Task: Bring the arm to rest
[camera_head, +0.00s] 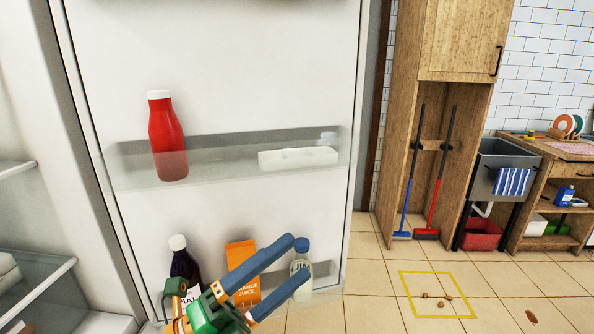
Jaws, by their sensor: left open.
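My left gripper (294,260) comes in at the bottom centre, with a green body and two long blue fingers pointing up and to the right. The fingers are spread apart and I see nothing held between them. They pass in front of the lower fridge door shelf, where they partly cover an orange juice carton (241,254) and a white bottle with a blue cap (302,262). I cannot tell whether the fingers touch either one. My right gripper is not in view.
The open fridge door (230,60) fills the left side. Its upper shelf holds a red bottle (167,140) and a white tray (297,158). A dark bottle (184,268) stands below. Right are a wooden cabinet (458,45), brooms, a sink (495,178), and a yellow floor square (405,291) with brown bits.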

